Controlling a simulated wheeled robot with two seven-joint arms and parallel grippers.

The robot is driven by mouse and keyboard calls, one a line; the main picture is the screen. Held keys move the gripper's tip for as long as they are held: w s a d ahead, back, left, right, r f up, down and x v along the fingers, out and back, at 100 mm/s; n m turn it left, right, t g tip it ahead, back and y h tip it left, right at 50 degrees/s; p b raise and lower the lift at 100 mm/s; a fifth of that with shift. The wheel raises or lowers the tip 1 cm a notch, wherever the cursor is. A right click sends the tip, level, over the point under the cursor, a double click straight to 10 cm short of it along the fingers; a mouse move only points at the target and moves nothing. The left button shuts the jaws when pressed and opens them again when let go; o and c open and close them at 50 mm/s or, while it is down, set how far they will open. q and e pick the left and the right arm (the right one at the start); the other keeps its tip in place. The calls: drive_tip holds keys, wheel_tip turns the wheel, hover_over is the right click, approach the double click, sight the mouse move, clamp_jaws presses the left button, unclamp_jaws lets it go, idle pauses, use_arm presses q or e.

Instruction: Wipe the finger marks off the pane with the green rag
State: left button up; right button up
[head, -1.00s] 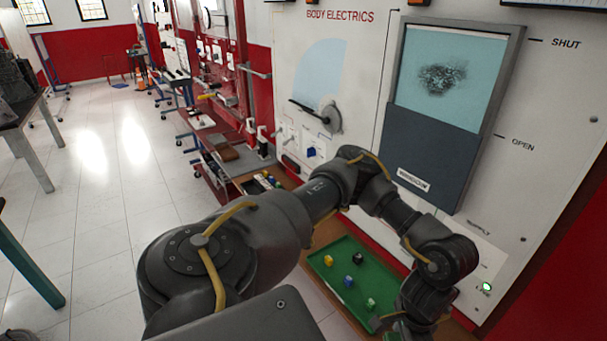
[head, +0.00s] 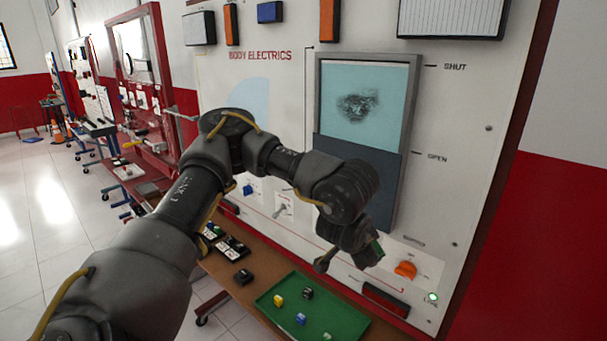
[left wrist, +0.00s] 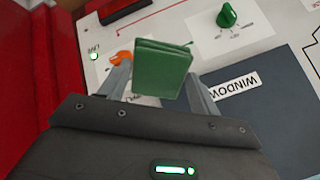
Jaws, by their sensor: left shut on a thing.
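The pane (head: 385,75) is a pale blue window in a grey frame on the body electrics board. A dark smudge of finger marks (head: 357,107) sits near its middle. A dark panel covers the frame's lower part. My left gripper (head: 352,258) is below the marks, in front of the board's lower part. It is shut on the folded green rag (left wrist: 160,72), which shows between its two fingers in the left wrist view. In the head view only a small green edge of the rag (head: 376,248) shows behind the wrist. My right gripper is in neither view.
A green tray (head: 345,322) with several small coloured pieces lies on the brown shelf below the board. An orange knob (head: 405,270) and a lit green lamp (head: 432,297) are right of the gripper. A green knob (left wrist: 227,15) shows in the left wrist view.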

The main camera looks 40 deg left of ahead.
use_arm(q)
drive_tip(key=a+r+t, duration=0.3)
drive_tip(key=a+r, duration=0.2)
drive_tip(key=r, duration=0.4)
drive_tip(key=s+a+r+m+t, duration=0.1)
drive_tip(key=a+r+t, duration=0.2)
drive_tip(key=a+r, duration=0.3)
drive_tip(key=s+a+r+m+t+h, duration=0.1)
drive_tip(key=a+r+t, duration=0.2)
drive_tip(key=r, duration=1)
drive_tip(key=shift+a+r+t+b, duration=0.15)
drive_tip(key=shift+a+t+b, duration=0.15)
drive_tip(key=shift+a, duration=1.05)
drive_tip(key=w+b, duration=0.1)
drive_tip(key=w, duration=0.5)
drive_tip(key=shift+w, duration=0.9)
